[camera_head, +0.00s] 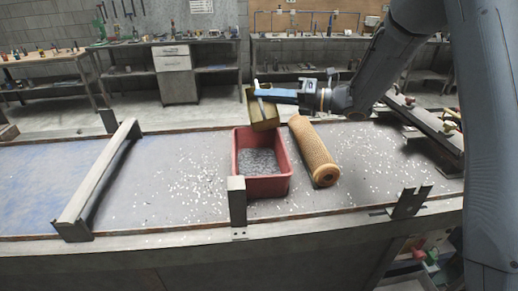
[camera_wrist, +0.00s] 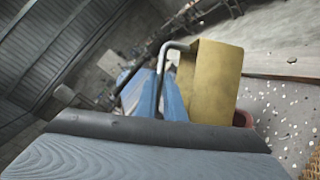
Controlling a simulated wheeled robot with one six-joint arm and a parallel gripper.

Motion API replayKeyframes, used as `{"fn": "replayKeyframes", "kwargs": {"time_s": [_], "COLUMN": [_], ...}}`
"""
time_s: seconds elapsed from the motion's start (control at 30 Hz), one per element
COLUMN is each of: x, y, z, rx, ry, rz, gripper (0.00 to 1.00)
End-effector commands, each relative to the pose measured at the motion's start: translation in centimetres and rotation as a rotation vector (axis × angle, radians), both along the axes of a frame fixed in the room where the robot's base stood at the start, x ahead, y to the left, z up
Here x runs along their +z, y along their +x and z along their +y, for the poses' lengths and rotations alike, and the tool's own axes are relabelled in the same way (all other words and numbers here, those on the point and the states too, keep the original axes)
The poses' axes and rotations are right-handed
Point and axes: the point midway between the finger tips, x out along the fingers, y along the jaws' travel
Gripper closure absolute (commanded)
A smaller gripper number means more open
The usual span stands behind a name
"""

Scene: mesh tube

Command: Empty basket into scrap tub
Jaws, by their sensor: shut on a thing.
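The yellow basket (camera_head: 263,111) hangs tilted in my gripper, just above the far edge of the red scrap tub (camera_head: 240,170). My gripper (camera_head: 277,96) is shut on the basket's metal handle. In the wrist view the yellow basket (camera_wrist: 210,80) and its bent grey handle (camera_wrist: 162,75) show between the blue fingers. The tub stands on the table and holds grey scrap bits. A small piece of its red rim shows behind the basket in the wrist view (camera_wrist: 242,118). The inside of the basket is hidden, so I cannot tell what it holds.
A tan mesh tube (camera_head: 314,152) lies right beside the tub. White bits are scattered over the grey table (camera_head: 165,185). A metal bar frame (camera_head: 95,180) stands at the left, and an upright bracket (camera_head: 237,203) stands at the tub's near side. Workbenches line the back.

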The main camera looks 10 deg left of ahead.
Motion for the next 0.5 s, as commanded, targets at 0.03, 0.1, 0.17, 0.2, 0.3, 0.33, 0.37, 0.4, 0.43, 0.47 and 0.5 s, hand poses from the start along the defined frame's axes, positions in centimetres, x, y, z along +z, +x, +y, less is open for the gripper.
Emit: {"fn": "replayKeyframes", "kwargs": {"time_s": [0.03, 0.1, 0.17, 0.2, 0.3, 0.33, 0.37, 0.4, 0.43, 0.47, 0.5], "x": [-0.3, -0.4, -0.4, -0.2, 0.4, 0.5, 0.7, 0.7, 0.4, 0.2, 0.0], "y": [0.6, 1.2, 1.8, 2.0, 2.8, 3.1, 3.3, 3.6, 3.9, 4.2, 4.5], "z": [-0.2, -0.4, -0.5, -0.6, -0.8, -0.8, -0.9, -1.0, -1.1, -1.1, -1.2], "rx": [0.0, 0.002, 0.003, 0.005, 0.007, 0.008, 0.008, 0.009, 0.009, 0.009, 0.01], "ry": [0.01, 0.023, 0.034, 0.042, 0.062, 0.067, 0.073, 0.08, 0.086, 0.093, 0.101], "rz": [0.032, 0.081, 0.124, 0.151, 0.219, 0.24, 0.259, 0.288, 0.312, 0.336, 0.367], "gripper": [1.0, 1.0, 1.0, 1.0, 1.0, 1.0, 1.0, 1.0, 1.0, 1.0, 1.0]}}
